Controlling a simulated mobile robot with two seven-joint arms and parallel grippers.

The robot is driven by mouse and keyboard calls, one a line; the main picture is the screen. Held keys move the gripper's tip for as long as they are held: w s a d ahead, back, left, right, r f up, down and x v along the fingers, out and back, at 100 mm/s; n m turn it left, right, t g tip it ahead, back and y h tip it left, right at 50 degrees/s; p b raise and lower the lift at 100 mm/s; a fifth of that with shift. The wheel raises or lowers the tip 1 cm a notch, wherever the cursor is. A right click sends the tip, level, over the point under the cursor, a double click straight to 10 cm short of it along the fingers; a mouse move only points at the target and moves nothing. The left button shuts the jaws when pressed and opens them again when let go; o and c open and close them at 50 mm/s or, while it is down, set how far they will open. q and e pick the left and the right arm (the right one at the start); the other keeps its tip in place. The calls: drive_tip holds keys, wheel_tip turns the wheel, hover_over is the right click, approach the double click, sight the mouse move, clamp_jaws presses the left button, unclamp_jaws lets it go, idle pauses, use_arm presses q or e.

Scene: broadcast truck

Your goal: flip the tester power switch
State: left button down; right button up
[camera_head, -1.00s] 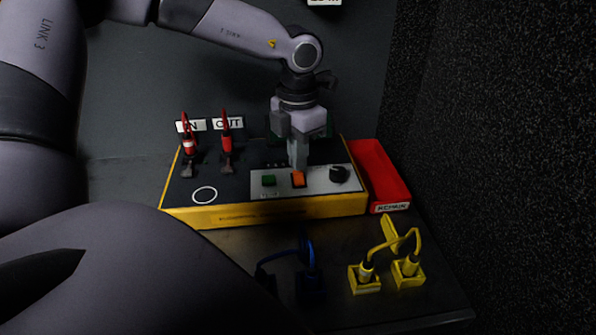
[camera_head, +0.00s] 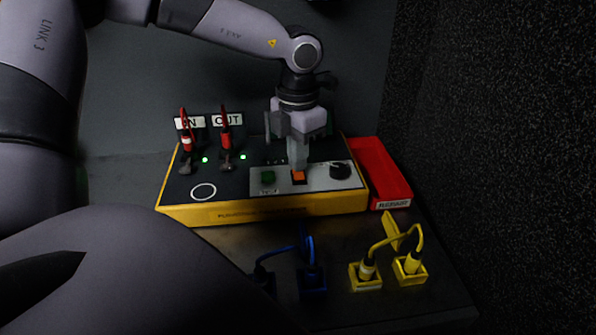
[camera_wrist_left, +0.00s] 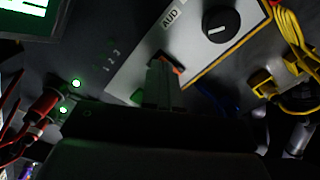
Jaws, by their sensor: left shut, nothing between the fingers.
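The tester (camera_head: 250,209) is a yellow-edged box with a dark top on the bench. Its light control panel holds a green button (camera_head: 268,177), an orange rocker switch (camera_head: 298,176) and a black knob (camera_head: 340,171). My left gripper (camera_head: 298,165) is shut and empty, pointing down with its fingertips at the orange switch and hiding part of it. In the left wrist view the fingertips (camera_wrist_left: 162,66) cover most of the switch. Two green lights glow beside the IN and OUT plugs (camera_head: 226,140). My right gripper is not in view.
A red tray (camera_head: 378,172) stands against the tester's right side. Yellow cable plugs (camera_head: 366,268) and blue cable plugs (camera_head: 312,277) are on the bench in front. In the left wrist view a lit screen (camera_wrist_left: 22,18) shows at top left. A dark speckled wall (camera_head: 500,150) bounds the right.

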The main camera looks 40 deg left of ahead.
use_arm(q)
wheel_tip(320, 180, up, 7)
drive_tip(key=p, duration=0.3)
idle(0.4)
idle(0.4)
